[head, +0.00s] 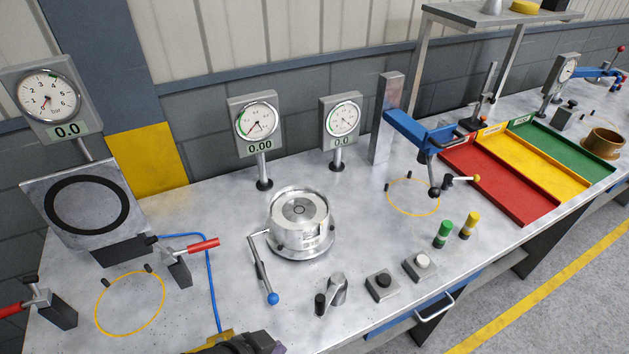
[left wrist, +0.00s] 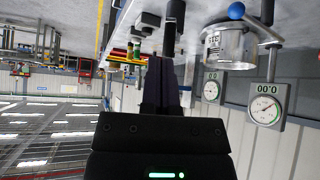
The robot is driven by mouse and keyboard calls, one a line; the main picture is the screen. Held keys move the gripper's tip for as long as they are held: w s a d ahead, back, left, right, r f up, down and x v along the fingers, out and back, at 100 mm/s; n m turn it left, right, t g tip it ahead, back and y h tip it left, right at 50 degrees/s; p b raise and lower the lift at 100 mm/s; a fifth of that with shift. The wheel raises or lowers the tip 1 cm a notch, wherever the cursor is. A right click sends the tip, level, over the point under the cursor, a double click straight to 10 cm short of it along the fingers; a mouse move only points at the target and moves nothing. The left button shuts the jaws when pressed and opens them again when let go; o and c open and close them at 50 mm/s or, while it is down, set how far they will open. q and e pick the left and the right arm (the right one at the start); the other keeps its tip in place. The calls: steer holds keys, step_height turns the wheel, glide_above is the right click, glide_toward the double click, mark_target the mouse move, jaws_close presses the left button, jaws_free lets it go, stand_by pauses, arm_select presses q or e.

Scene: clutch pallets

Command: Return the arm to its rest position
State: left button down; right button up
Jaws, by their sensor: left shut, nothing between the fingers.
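My left gripper (head: 262,345) shows only as a dark piece at the bottom edge of the head view, by the bench's front edge. In the left wrist view my left gripper (left wrist: 162,85) points away from the camera, its dark fingers together with nothing between them. The left wrist picture is upside down, with the bench at the top. The fingers are apart from the round metal fixture (head: 300,222), which also shows in the left wrist view (left wrist: 230,45). My right gripper is not in view.
The metal bench (head: 225,290) carries a lever with a blue ball (head: 272,298), two push buttons (head: 382,285), and a green (head: 443,233) and a yellow cylinder (head: 468,226). Red, yellow and green trays (head: 500,190) lie at right. A red-handled clamp (head: 200,246) stands at left.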

arm_select(q)
steer(key=s+a+r+n+g+y+b, duration=0.1)
steer(key=s+a+n+g+y, duration=0.1)
steer(key=s+a+n+y, duration=0.5)
step_height(320, 180, down, 26)
steer(key=s+a+g+h+b, duration=0.1)
steer(key=s+a+g+b, duration=0.1)
steer(key=b, duration=0.8)
steer(key=s+a+f+b, duration=0.1)
steer(key=s+f+b, duration=0.4)
steer(key=f, duration=0.6)
steer(key=s+a+f+m+g+b, duration=0.1)
steer(key=s+f+b, duration=0.4)
steer(key=s+f, duration=0.4)
steer(key=shift+s+a+f, duration=0.2)
steer(key=shift+s+f, duration=0.05)
steer(key=shift+f, duration=0.65)
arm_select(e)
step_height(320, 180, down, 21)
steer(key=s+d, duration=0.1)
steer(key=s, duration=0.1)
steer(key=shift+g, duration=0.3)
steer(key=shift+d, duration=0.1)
